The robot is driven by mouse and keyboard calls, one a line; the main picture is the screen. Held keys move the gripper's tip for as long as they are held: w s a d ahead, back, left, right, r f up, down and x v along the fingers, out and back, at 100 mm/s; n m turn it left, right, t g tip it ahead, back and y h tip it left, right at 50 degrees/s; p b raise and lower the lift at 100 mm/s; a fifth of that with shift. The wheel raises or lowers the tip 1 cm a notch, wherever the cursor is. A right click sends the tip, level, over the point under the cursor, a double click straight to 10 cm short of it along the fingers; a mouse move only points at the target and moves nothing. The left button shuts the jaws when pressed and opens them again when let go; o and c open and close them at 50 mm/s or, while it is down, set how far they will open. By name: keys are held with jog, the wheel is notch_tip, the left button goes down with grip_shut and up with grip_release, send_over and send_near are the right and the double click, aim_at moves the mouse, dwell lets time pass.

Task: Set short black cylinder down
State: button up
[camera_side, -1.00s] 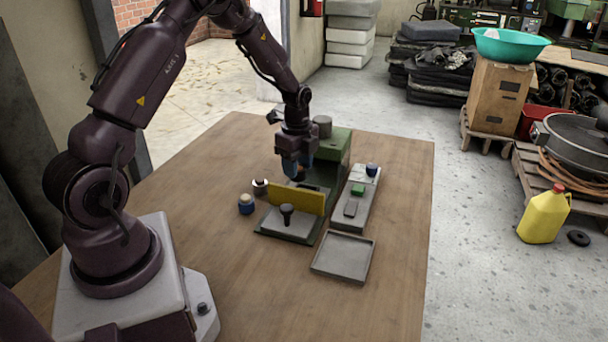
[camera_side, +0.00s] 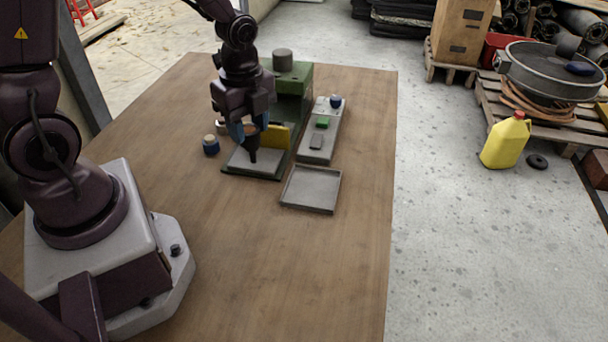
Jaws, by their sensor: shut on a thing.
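My gripper (camera_side: 247,133) points down over the grey plate (camera_side: 262,170) of the green-based fixture. It is shut on a dark piece that I take for the short black cylinder (camera_side: 253,154). The piece hangs below the fingers, its lower end at or just above the plate; I cannot tell whether it touches. Its upper part is hidden by the fingers. A yellow upright panel (camera_side: 279,136) stands right behind the plate, partly covered by my gripper.
An empty square tray (camera_side: 311,188) lies in front. The front tabletop is clear.

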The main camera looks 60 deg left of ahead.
jog(key=s+d, duration=0.2)
jog(key=d, duration=0.2)
jog(key=n, duration=0.2)
send_over(312, 188)
notch_tip(312, 188, down, 11)
jog(key=shift+s+r, duration=0.1)
jog(key=shift+s, duration=0.05)
jog(key=shift+w+f, duration=0.2)
jog(key=shift+f, duration=1.5)
jog(key=shift+f, duration=0.2)
jog(key=o, duration=1.1)
